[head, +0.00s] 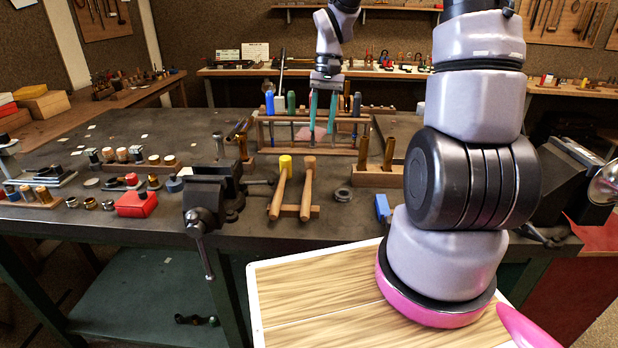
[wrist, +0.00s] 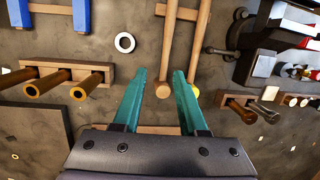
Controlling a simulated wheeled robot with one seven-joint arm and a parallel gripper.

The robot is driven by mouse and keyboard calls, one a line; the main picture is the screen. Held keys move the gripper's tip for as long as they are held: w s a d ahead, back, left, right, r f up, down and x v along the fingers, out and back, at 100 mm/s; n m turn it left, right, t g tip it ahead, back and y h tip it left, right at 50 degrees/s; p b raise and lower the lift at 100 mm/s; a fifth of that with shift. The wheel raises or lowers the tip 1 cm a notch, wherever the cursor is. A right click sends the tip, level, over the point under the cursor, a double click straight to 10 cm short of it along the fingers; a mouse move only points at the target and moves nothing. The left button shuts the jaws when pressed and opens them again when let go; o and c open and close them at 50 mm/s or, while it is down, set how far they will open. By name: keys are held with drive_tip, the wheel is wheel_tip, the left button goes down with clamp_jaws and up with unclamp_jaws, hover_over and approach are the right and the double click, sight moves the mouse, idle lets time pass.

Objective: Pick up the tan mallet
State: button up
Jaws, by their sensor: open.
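The tan mallet (head: 309,164) leans upright in a small wooden holder (head: 290,213) near the bench's front, right of a yellow-ended mallet (head: 286,164). In the wrist view the tan mallet (wrist: 170,45) runs up the picture, its round end between my fingers in the picture; the yellow end (wrist: 195,90) is just right of it, by the right finger. My gripper (head: 322,128) has teal fingers, pointing down, open and empty. In the head view it appears above and behind the mallets. In the wrist view the fingertips (wrist: 160,74) sit either side of the tan mallet; I cannot tell the height gap.
A wooden tool rack (head: 270,133) with coloured handles stands behind the mallets. A dark vise (head: 208,198) is at left. A wooden block (head: 375,177) with upright brown tools and a metal ring (head: 343,195) are at right.

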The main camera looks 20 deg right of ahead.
drive_tip(key=g+y, duration=0.1)
drive_tip(key=g, duration=0.1)
approach(309, 182)
drive_tip(key=x, duration=1.1)
drive_tip(key=shift+a, duration=0.1)
clamp_jaws()
